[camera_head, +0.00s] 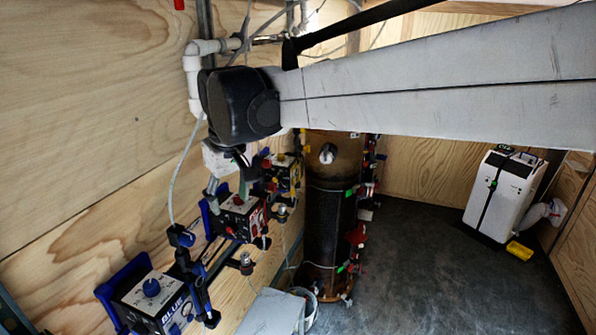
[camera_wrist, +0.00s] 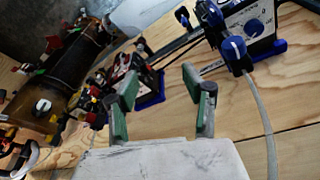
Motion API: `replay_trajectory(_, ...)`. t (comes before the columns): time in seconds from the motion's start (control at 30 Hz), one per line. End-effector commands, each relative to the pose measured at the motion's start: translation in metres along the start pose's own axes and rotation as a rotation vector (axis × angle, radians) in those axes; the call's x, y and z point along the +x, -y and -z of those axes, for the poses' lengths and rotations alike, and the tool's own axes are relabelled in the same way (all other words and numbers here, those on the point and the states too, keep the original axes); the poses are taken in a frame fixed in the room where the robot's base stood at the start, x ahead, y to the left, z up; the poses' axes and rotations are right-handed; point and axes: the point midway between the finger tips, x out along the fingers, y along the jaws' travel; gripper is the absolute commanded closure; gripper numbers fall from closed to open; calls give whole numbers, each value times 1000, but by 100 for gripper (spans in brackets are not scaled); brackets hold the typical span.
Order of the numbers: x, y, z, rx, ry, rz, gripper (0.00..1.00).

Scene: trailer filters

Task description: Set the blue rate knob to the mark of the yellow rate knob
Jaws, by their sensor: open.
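The blue pump box (camera_head: 155,300), lettered BLUE, is at the lower left of the head view. Its round blue rate knob (camera_head: 151,287) is on top; in the wrist view the knob (camera_wrist: 256,27) faces me on a dial, its setting too small to read. The yellow pump box (camera_head: 287,178) is farther back, partly hidden behind my gripper and the red pump; its knob setting cannot be read. My gripper (camera_head: 230,193) is open and empty, above the red pump box (camera_head: 240,215), apart from the blue knob. In the wrist view its green-padded fingers (camera_wrist: 160,88) stand apart.
A dark vertical column (camera_head: 330,220) with coloured valves stands right of the pumps. Blue fittings and a pale hose (camera_head: 180,175) rise between the blue and red pumps. A white unit (camera_head: 500,195) stands at the far right. The dark floor between is clear.

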Motion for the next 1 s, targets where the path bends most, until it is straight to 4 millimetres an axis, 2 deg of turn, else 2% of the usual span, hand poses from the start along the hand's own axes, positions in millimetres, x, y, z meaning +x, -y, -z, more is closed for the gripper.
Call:
replay_trajectory(0.2, -1, -26, -32, 62, -27, -18, 55)
replay_trajectory(0.5, -3, -52, -73, 138, -62, -40, 55)
replay_trajectory(0.73, -4, -61, -88, 166, -77, -50, 55)
replay_trajectory(1.0, -4, -63, -90, 170, -79, -51, 55)
